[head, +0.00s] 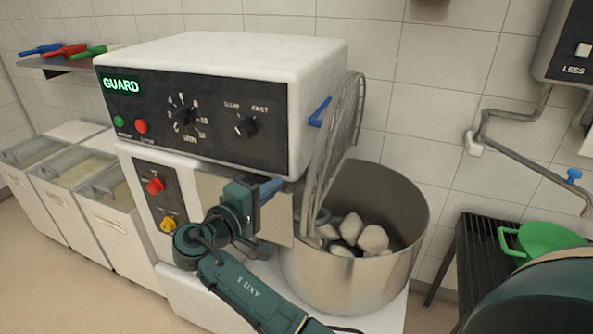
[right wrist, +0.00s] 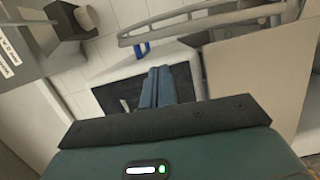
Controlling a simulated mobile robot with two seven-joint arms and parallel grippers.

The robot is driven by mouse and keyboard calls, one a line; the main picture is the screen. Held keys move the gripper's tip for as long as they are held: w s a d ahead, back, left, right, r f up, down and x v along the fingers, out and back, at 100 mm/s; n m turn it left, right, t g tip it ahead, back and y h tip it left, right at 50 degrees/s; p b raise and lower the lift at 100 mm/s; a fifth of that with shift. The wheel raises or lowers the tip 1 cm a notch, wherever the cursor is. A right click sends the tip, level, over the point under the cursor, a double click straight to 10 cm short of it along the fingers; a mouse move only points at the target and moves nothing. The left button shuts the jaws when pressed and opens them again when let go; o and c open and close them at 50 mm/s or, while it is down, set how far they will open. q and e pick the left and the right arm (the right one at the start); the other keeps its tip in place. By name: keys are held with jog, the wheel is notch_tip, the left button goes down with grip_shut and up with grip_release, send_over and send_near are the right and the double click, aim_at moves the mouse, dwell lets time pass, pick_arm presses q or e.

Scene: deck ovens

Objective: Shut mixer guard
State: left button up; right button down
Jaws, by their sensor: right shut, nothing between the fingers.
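The mixer (head: 225,50) is a white machine with a dark panel. Its wire guard (head: 335,140) stands swung up, steeply tilted, over the left side of the steel bowl (head: 365,265), leaving the bowl's top uncovered. A blue handle (head: 320,112) sits at the guard's left edge. In the right wrist view the guard's bars (right wrist: 205,22) and the blue handle (right wrist: 142,48) show beyond the fingers. My right gripper (head: 272,187) is shut and empty in front of the mixer body, left of the bowl and below the handle, apart from the guard. Its closed fingers (right wrist: 157,80) show in the wrist view. My left gripper is not in view.
The bowl holds several pale dough lumps (head: 350,230). A lit display (head: 121,85) reads GUARD. Ingredient bins (head: 110,225) stand at left. A dark rack (head: 480,240) with a green container (head: 545,240) is at right, below wall pipes (head: 525,155).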

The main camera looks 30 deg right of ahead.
jog(key=p+x, duration=0.2)
jog(key=x, duration=0.6)
jog(key=shift+d+r, duration=0.15)
jog(key=shift+d, duration=0.05)
jog(key=shift+w+d, duration=0.25)
jog(key=shift+d, duration=0.25)
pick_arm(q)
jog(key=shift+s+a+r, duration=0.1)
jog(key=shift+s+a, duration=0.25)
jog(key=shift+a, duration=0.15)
pick_arm(e)
jog(key=shift+d, duration=0.1)
